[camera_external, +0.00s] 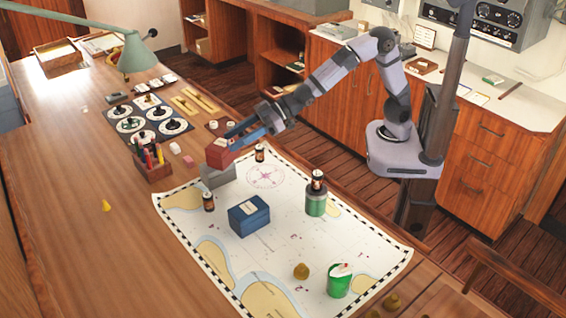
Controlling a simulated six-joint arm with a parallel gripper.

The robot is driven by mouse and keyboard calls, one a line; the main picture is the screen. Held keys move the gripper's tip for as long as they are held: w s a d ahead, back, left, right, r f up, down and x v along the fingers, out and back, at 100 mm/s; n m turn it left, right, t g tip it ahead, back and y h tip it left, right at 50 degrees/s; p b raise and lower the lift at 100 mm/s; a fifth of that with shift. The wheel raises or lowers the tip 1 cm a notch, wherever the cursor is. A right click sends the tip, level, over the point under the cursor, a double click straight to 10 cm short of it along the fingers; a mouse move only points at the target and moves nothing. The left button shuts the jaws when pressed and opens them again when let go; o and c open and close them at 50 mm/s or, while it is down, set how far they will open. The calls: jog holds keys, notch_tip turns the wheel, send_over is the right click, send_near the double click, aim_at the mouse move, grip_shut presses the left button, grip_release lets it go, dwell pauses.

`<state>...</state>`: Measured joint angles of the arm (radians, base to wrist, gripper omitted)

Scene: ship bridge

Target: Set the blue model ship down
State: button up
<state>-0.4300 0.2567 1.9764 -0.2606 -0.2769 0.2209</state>
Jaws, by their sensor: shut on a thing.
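My gripper (234,141), with blue fingers, reaches in from the right over the far left part of the chart. It is shut on a red box (220,154). The red box is right above a grey block (217,177); I cannot tell whether they touch. I see no clear shape of a blue model ship. A dark blue box (243,221) with a pale label on top sits on the chart (275,248), apart from my gripper and nearer the camera.
Small dark bottles stand near my gripper (259,153) and left of the blue box (209,202). Another bottle (318,180) stands on a green canister (316,205). A green bucket (339,283), pen holder (154,168) and lamp (137,54) are around. The table's near left is mostly clear.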

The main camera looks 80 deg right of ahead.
jog(key=w+d+f+m+h, duration=0.1)
jog(key=w+d, duration=1.2)
jog(key=d, duration=0.4)
jog(key=shift+t, duration=0.3)
jog(key=shift+s+a+f, duration=0.1)
jog(key=shift+a+f, duration=0.05)
jog(key=shift+f, duration=7.3)
jog(key=shift+f, duration=0.1)
jog(key=shift+f+b, duration=0.35)
jog(key=shift+f, duration=0.2)
